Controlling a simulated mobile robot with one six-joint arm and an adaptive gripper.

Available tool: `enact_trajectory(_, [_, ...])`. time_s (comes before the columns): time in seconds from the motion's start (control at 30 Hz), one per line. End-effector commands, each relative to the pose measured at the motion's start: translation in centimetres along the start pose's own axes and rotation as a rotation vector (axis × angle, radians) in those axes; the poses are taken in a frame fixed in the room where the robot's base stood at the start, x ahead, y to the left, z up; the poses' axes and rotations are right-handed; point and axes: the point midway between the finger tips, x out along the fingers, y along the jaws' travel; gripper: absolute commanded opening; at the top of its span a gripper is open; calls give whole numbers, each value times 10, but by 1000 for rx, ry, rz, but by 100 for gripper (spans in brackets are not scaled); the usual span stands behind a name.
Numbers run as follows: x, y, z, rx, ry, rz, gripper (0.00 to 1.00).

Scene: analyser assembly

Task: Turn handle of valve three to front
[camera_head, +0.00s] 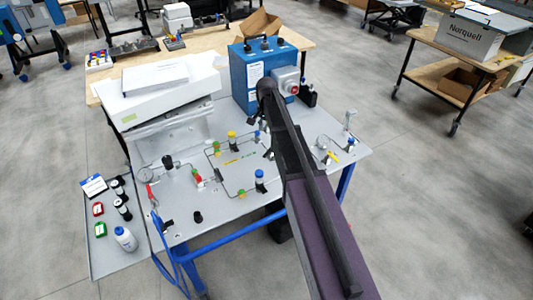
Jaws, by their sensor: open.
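The grey bench panel (180,215) carries thin tubing with several small valves and fittings. One fitting has a red part (196,175), one has a yellow top (232,136) and one has a blue top (260,175). Green-and-yellow pieces (241,193) sit on the tubing. A valve with a yellow part (333,157) stands on the panel's right side. I cannot read which is valve three or its handle's direction. My gripper (254,120) shows only as a small dark part beside my arm, over the panel's back half. My arm hides most of it and the panel's middle right.
A blue box unit (262,65) stands at the panel's back. A white instrument (165,95) is at the back left. A side shelf (108,262) holds a white bottle (125,239) and small containers. A gauge (145,174) sits at the left edge. The front right corner is fairly clear.

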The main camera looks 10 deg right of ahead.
Motion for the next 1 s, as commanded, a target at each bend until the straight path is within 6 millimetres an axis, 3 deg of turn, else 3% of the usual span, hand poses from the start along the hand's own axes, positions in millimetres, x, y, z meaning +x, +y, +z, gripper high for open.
enact_trajectory(1.0, [81, 1, -2, 2, 0, 0, 57])
